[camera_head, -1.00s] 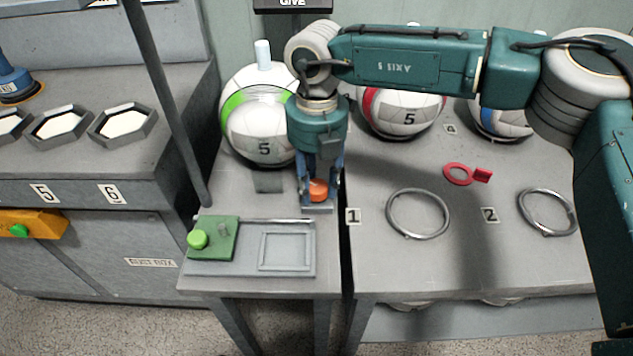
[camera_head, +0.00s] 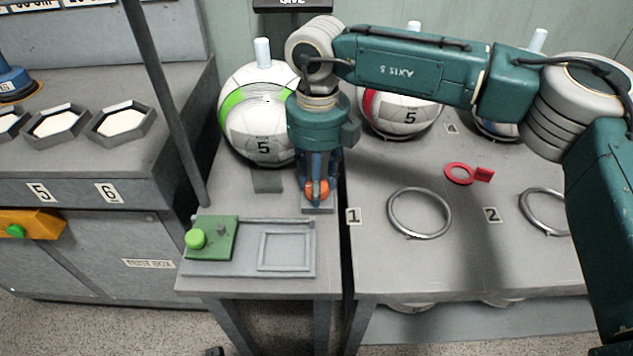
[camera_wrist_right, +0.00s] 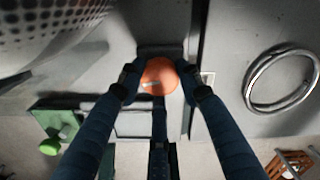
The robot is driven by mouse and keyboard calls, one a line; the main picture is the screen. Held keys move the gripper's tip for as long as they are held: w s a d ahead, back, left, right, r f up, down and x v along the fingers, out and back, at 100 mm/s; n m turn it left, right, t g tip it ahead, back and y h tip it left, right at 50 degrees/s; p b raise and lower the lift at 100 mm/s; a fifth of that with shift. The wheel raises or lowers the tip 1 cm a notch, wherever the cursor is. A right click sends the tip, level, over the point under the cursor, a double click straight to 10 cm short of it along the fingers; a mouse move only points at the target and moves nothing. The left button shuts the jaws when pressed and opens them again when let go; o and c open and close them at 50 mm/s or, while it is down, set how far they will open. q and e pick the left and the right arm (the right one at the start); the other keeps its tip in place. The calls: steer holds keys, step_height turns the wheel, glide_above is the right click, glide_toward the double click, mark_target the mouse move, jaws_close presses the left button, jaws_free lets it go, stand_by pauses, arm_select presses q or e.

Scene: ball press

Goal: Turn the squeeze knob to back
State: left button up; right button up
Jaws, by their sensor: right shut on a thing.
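The squeeze knob (camera_head: 323,190) is orange and sits on a small grey base near the right edge of the narrow grey table. My right gripper (camera_head: 317,187) points down over it and is shut on it, with a finger in front of the knob. In the right wrist view the round top of the knob (camera_wrist_right: 158,75) shows between the dark blue fingers of the right gripper (camera_wrist_right: 161,80). A short pale mark is on the knob's top; which way it points is hard to tell. My left gripper is not in view.
A green plate (camera_head: 222,246) with a light green button (camera_head: 195,239) and a square grey frame (camera_head: 285,251) lie in front. A green and white ball (camera_head: 245,118) stands behind left.

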steer(key=n, duration=0.4)
steer(key=shift+s+d+f+n, duration=0.15)
steer(key=shift+s+f+n, duration=0.15)
steer(key=shift+n, duration=0.1)
steer(key=n, duration=0.3)
steer(key=shift+n, duration=0.3)
steer(key=n, duration=0.4)
steer(key=shift+w+d, duration=0.1)
steer(key=shift+w, duration=0.1)
steer(key=shift+c, duration=0.2)
steer(key=shift+w+r+n, duration=0.1)
steer(key=shift+r+n, duration=0.05)
steer(key=shift+n, duration=1.35)
steer(key=shift+w+d, duration=0.1)
steer(key=o, duration=1.2)
steer(key=shift+d, duration=0.1)
steer(key=shift+c, duration=0.2)
steer(key=shift+r, duration=0.25)
step_height(320, 180, up, 12)
steer(key=shift+f, duration=0.15)
